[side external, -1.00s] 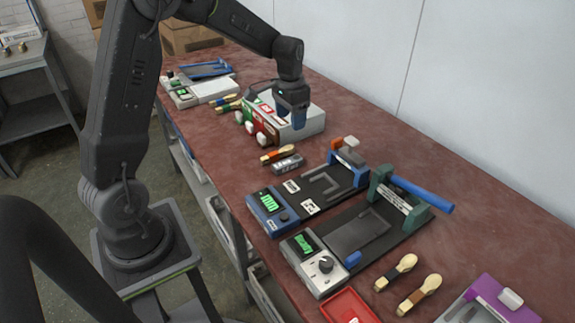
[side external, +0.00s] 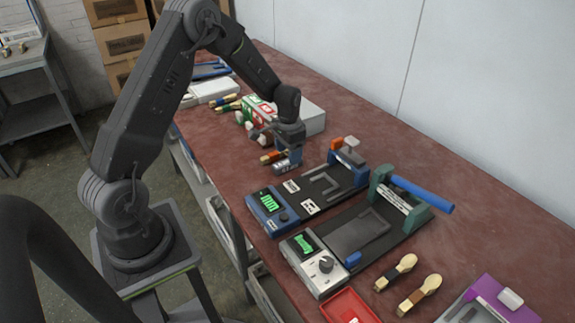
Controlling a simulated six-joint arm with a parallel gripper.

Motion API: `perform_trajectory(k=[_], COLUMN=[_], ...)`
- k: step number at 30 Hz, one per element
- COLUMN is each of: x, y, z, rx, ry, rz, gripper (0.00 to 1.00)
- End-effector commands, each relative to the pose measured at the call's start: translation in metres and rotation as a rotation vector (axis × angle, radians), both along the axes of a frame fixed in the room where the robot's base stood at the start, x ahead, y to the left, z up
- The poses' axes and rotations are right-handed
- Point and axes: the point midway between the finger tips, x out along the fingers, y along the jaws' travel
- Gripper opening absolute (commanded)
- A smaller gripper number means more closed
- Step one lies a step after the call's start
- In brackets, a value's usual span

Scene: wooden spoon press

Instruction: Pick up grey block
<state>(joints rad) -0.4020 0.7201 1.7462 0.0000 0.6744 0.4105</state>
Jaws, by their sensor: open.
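The grey block (side external: 281,169) is a small dark grey piece with a lighter end, lying on the red-brown bench in front of the blue press. My gripper (side external: 289,155) points down right at the block and hides much of it. The jaws are open around or just over the block; I cannot tell which, nor whether they touch it.
The blue press (side external: 268,211) and green press (side external: 411,205) are to the right. Bare bench (side external: 222,150) lies to the left.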

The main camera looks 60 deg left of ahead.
Motion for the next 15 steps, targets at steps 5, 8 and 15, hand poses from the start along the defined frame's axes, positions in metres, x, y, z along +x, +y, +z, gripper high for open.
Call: perform_trajectory(k=[5,8,15], x=[-0.003,-0.003,-0.002], y=[0.001,0.001,0.002], z=[-0.027,-0.034,-0.036], rx=[-0.001,-0.001,0.000], ry=[0.003,0.002,0.000], rz=[0.000,0.000,0.000], gripper=[0.64,0.64,0.64])
